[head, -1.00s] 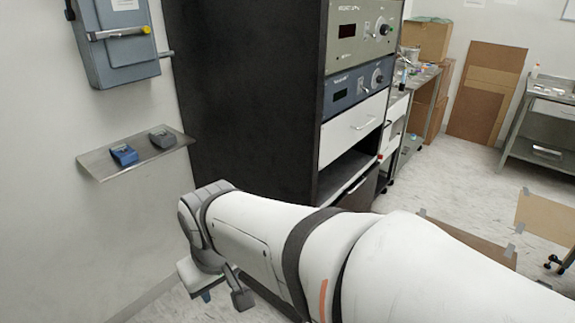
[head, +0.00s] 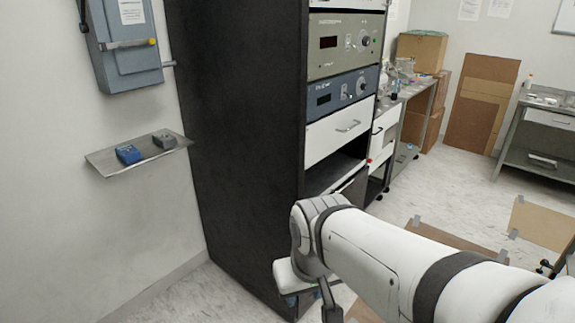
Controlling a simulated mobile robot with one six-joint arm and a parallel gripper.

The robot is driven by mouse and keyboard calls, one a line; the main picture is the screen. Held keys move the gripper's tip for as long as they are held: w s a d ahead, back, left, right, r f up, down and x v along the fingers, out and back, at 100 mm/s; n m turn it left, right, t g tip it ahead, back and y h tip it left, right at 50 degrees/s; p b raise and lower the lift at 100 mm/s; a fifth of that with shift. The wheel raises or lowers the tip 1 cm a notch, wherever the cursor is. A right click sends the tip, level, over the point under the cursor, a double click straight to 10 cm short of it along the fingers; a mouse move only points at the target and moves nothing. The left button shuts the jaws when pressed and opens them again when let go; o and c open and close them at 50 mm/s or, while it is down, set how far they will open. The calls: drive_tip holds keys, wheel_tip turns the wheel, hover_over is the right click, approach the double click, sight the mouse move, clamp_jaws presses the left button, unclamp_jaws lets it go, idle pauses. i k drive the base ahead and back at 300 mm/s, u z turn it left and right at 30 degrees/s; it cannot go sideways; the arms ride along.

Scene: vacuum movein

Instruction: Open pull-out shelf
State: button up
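The tall black rack (head: 245,130) stands left of centre, its front facing right. I cannot tell which of these is the pull-out shelf. My gripper (head: 312,303) hangs at the arm's end, low beside the rack's lower front. It is partly cut off by the frame's bottom edge, and its fingers cannot be made out clearly.
A small wall shelf (head: 105,165) holds a blue and a grey device. A grey wall box (head: 125,55) hangs above it. A workbench (head: 412,90) stands beyond the rack, and another (head: 545,165) is at right.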

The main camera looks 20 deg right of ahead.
sight(321, 178)
drive_tip(key=z, duration=0.25)
drive_tip(key=i, duration=0.8)
drive_tip(key=z, duration=2.3)
drive_tip(key=k, duration=0.9)
drive_tip(key=u, duration=1.35)
drive_tip(key=i, duration=0.95)
